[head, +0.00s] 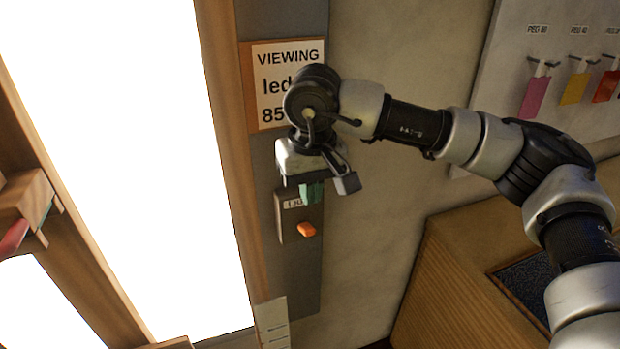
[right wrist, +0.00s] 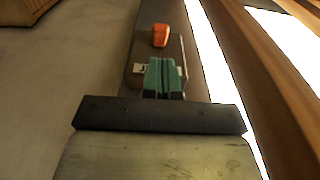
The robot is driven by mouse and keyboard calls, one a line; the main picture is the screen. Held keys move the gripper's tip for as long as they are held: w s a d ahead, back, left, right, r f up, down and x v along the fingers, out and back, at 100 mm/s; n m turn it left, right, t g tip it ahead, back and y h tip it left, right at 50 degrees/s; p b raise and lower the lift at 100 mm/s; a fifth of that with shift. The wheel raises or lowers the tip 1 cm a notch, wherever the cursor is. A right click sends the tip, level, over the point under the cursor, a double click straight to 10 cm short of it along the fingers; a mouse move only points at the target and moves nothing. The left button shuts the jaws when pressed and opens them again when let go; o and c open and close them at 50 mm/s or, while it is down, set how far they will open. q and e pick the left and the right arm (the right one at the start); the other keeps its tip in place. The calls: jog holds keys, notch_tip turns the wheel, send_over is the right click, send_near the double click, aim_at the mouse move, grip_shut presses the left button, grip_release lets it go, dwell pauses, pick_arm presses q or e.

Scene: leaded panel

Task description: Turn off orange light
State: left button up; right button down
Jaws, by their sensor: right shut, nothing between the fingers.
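An orange switch (head: 306,230) sits on a small labelled switch plate (head: 287,222) on a grey strip beside the bright light panel (head: 140,150). In the right wrist view the orange switch (right wrist: 160,35) shows just beyond the green fingertips. My right gripper (head: 311,192) is shut and empty, its green fingers over the upper part of the plate, just above the switch in the head view. It also shows in the right wrist view (right wrist: 164,76). I cannot tell whether the fingertips touch the plate. The panel is brightly lit. My left gripper is not in view.
A sign reading "VIEWING" (head: 287,55) is partly hidden behind my right wrist. Coloured tags (head: 575,86) hang on a board at the upper right. A wooden cabinet (head: 440,285) stands at the lower right. Wooden frame bars (head: 230,150) border the panel.

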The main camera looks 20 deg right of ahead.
aim_at(309, 227)
jog(key=f+p, duration=0.1)
jog(key=f, duration=0.4)
jog(key=shift+w, duration=0.2)
jog(key=shift+f+p, duration=0.3)
jog(key=shift+f, duration=0.25)
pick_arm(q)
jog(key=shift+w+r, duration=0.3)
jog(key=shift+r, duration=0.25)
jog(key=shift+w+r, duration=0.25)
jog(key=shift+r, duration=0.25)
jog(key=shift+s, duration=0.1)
